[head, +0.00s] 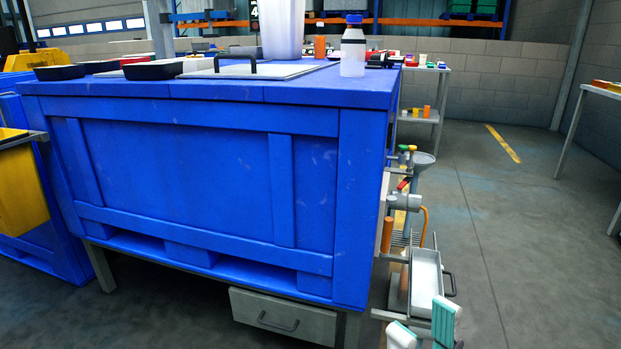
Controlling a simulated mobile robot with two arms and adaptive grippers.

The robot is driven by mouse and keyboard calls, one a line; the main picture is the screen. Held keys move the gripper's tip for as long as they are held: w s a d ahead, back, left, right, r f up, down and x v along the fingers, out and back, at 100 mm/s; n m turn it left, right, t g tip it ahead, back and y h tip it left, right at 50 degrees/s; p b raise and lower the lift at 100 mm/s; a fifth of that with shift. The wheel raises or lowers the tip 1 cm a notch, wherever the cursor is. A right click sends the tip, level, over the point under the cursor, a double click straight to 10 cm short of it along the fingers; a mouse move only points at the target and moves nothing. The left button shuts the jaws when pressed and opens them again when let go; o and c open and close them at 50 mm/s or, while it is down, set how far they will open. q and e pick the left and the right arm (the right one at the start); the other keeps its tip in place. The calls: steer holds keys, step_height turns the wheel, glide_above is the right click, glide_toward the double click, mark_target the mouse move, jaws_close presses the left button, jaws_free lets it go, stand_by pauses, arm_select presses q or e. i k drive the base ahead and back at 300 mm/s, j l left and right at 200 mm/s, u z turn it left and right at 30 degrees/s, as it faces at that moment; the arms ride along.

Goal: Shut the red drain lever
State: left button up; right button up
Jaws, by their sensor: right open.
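A small red lever (403,184) shows at the right side of the blue crate, just below a grey funnel (424,161) and above a grey horizontal cylinder (405,202). It is small and partly hidden, so its exact position is hard to tell. My right gripper (424,331) is at the bottom edge, with pale teal fingertips spread apart and nothing seen between them. It is well below the lever in the picture and not touching it. My left gripper is not in view.
A large blue crate (190,155) fills the left and middle. An orange hose (424,225) hangs below the cylinder. A metal tray (425,280) with a black handle lies above my right gripper in the picture. Open floor (510,240) is at right. A drawer (280,316) sits under the crate.

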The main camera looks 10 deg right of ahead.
mark_target(406, 180)
steer(key=i+l+u, duration=0.1)
steer(key=l+u, duration=0.2)
steer(key=u, duration=0.15)
steer(key=l+u, duration=0.3)
steer(key=u, duration=0.2)
steer(key=l+u, duration=0.3)
steer(key=u, duration=0.15)
steer(key=l+u, duration=0.3)
steer(key=u, duration=0.2)
steer(key=k+l, duration=0.15)
steer(key=l, duration=0.25)
steer(key=k+l, duration=0.15)
steer(key=l, duration=0.3)
steer(key=k+l, duration=0.2)
steer(key=l, duration=0.2)
steer(key=k+l, duration=0.15)
steer(key=l, duration=0.3)
steer(key=k+l, duration=0.15)
steer(key=l, duration=0.25)
steer(key=k+l, duration=0.15)
steer(key=l, duration=0.3)
steer(key=k+l, duration=0.15)
steer(key=l, duration=0.25)
steer(key=k+l, duration=0.2)
steer(key=l, duration=0.25)
steer(key=i+l, duration=0.2)
steer(key=i, duration=0.2)
